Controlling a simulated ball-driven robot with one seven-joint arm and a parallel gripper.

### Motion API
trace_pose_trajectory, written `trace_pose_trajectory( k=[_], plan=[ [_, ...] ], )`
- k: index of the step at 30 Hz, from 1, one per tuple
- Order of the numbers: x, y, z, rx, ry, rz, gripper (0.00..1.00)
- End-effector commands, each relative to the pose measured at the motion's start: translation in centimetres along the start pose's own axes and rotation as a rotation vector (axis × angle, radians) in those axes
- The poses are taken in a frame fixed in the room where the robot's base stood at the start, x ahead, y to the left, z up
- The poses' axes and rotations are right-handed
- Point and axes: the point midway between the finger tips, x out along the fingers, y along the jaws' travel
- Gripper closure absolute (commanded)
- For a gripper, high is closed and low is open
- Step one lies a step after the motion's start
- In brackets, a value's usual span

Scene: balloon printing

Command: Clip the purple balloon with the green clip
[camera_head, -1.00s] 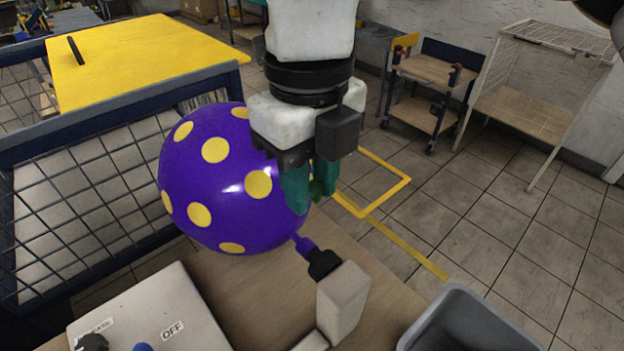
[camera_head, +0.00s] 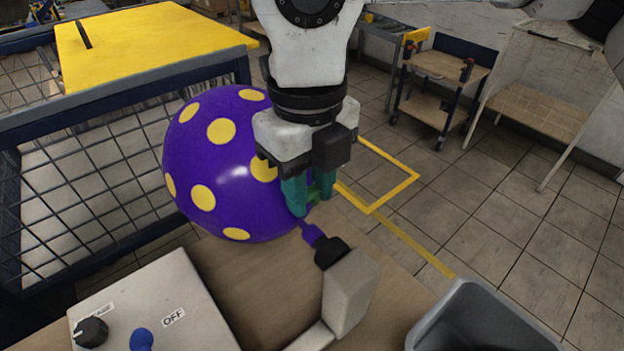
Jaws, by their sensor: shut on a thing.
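The purple balloon (camera_head: 225,165) with yellow dots is inflated, and its neck (camera_head: 312,234) sits on the black nozzle of a pale inflator arm (camera_head: 348,290). My gripper (camera_head: 309,200) has teal fingers and points down at the balloon's lower right side, just above the neck. It is shut on the green clip (camera_head: 313,193), of which only a small part shows between the fingers. The fingers hide most of the clip and part of the balloon's edge. I cannot tell whether the clip touches the neck.
A pale control box (camera_head: 150,310) with a black knob, a blue button and an OFF label stands at the lower left of the wooden table (camera_head: 235,285). A grey bin (camera_head: 480,325) is at the lower right. A mesh fence (camera_head: 100,185) stands behind the balloon at left.

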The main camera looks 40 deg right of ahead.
Motion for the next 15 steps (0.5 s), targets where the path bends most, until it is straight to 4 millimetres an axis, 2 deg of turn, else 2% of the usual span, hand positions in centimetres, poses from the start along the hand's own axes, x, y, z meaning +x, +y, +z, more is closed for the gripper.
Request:
trace_pose_trajectory(
  k=[15],
  plan=[
    [2.9,0.0,0.6,0.000,0.001,0.001,0.89]
  ],
)
